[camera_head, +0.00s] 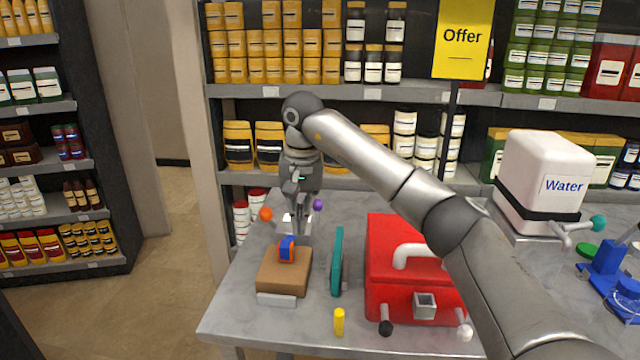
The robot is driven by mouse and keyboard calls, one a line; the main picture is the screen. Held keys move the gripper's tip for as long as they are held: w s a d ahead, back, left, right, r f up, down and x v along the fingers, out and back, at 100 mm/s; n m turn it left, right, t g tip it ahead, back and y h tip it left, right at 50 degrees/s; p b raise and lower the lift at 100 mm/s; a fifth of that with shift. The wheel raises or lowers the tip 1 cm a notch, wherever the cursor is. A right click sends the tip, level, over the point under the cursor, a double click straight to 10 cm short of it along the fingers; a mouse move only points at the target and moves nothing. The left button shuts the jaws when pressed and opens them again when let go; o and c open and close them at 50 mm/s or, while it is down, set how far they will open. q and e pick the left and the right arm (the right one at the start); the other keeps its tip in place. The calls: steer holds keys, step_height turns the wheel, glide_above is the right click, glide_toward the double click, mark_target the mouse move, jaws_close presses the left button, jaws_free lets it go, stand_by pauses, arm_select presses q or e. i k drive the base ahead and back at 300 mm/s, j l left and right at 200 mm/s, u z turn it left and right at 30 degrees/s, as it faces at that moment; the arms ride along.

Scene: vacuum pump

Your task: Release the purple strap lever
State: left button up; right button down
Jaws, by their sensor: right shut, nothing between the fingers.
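The purple knob (318,205) of the lever shows just right of my right gripper, at the back left of the table. My right gripper (297,218) points down at the table there, shut and empty, close beside the purple knob. I cannot tell whether they touch. An orange knob (266,213) shows on the other side of the gripper. The shaft of the purple lever and the strap are mostly hidden by the gripper. My left gripper is not in view.
On the grey table (240,318) stand a brown block (283,272) with a blue part, a teal plate (337,262), a yellow cylinder (339,322) and a red case (385,285). A strapped white water container (550,165) is at right. Stocked shelves stand behind.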

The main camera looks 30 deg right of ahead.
mark_target(318, 205)
steer(key=i+l, duration=0.8)
steer(key=l, duration=0.1)
